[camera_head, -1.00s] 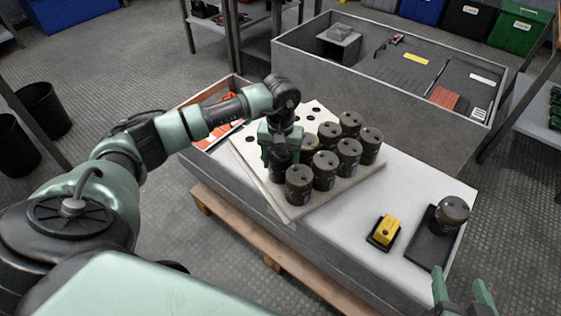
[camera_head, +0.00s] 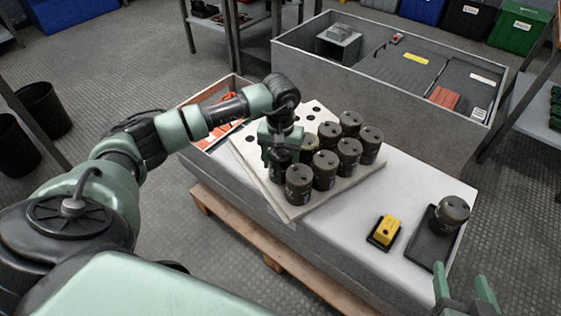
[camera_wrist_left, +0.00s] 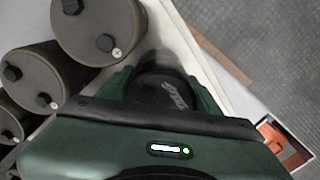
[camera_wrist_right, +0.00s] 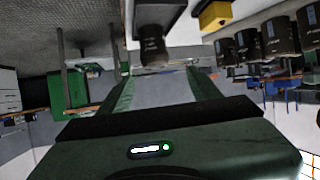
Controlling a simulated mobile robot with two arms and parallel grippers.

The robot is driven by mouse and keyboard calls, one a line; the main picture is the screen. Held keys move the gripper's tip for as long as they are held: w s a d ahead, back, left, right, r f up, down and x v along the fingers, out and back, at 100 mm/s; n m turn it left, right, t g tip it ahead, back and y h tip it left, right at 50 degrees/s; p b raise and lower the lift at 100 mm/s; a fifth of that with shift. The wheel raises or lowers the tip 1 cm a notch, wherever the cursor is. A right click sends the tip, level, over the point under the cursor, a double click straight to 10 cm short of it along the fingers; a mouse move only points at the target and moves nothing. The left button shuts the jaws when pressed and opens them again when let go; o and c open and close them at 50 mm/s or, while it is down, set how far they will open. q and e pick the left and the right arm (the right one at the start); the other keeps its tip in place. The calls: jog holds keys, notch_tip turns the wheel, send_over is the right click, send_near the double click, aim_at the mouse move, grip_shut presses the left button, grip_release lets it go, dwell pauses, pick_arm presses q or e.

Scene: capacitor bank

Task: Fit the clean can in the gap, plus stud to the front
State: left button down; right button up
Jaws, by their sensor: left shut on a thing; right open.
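My left gripper (camera_head: 281,158) is shut on a dark can (camera_wrist_left: 162,92) at the near left corner of the group on the white holed board (camera_head: 290,212). Its top in the left wrist view is dark with a pale mark; I make out no studs, and its base is hidden. Several brown-black cans (camera_head: 299,184) stand beside it, with two studs on top, one of them pale with a plus mark (camera_wrist_left: 117,52). One more can (camera_head: 452,211) stands apart on a black tray (camera_head: 429,246). My right gripper (camera_head: 464,290) is open and empty near that tray.
A yellow block (camera_head: 389,229) on a black base sits left of the tray. Open holes (camera_head: 312,111) show at the board's back. A grey partitioned crate (camera_head: 390,95) stands beyond the table.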

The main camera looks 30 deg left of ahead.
pick_arm(q)
jog(key=shift+r, duration=0.1)
jog(key=shift+c, duration=1.3)
grip_release()
